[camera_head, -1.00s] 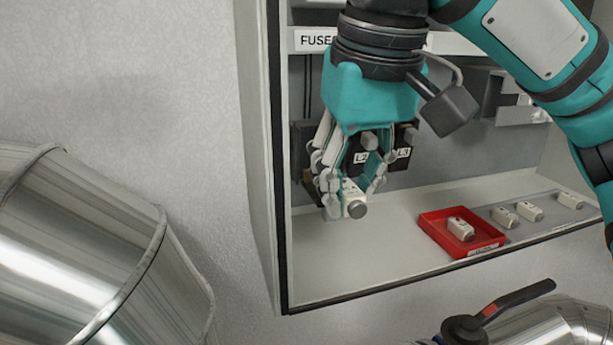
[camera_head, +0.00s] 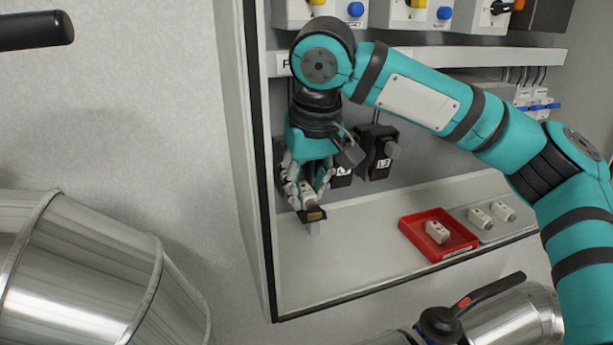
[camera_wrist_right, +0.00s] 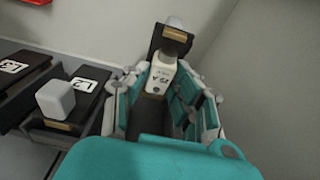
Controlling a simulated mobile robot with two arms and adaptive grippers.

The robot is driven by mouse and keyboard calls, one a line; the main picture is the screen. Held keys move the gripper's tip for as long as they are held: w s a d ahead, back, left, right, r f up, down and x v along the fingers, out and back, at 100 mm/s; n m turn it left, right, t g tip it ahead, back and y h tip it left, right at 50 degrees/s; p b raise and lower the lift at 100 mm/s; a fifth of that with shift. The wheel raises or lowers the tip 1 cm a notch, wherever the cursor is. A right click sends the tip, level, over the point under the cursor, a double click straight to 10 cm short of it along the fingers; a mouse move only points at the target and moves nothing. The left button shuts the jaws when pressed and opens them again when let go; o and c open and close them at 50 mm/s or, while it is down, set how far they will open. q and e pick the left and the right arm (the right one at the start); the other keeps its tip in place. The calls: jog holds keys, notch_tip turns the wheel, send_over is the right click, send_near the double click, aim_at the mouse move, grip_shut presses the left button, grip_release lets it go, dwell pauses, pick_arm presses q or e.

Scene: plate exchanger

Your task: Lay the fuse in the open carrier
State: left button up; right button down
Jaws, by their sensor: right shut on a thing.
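My right gripper (camera_head: 308,186) is shut on a white fuse (camera_head: 307,188) at the left side of the cabinet. In the right wrist view the fuse (camera_wrist_right: 161,78) shows a rating print and lies between the fingers (camera_wrist_right: 160,98). The open carrier (camera_head: 312,215), black with a brass contact and a pale grip, is tilted out under the fuse. It also shows at the fuse's far end in the wrist view (camera_wrist_right: 171,43). Whether the fuse rests in it I cannot tell; the fingers hide the rest. My left gripper is not in view.
Carriers L2 (camera_head: 342,178) and L3 (camera_head: 379,160) stand just right of the gripper. A red tray (camera_head: 408,232) on the cabinet floor holds one fuse (camera_head: 437,231); two more fuses lie on a grey strip (camera_head: 487,233). The cabinet's left wall (camera_head: 245,170) is close. The floor's front left is clear.

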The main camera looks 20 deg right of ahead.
aim_at(311, 200)
jog(key=shift+s, duration=0.1)
jog(key=shift+f, duration=0.15)
jog(key=c, duration=1.1)
grip_release()
jog(key=shift+r, duration=0.25)
jog(key=shift+r+b, duration=0.25)
jog(key=shift+b, duration=0.05)
jog(key=b+v, duration=0.2)
jog(key=v, duration=0.5)
jog(key=shift+s+f, duration=0.1)
jog(key=v, duration=0.4)
jog(key=shift+s+r, duration=0.15)
jog(key=shift+r, duration=0.15)
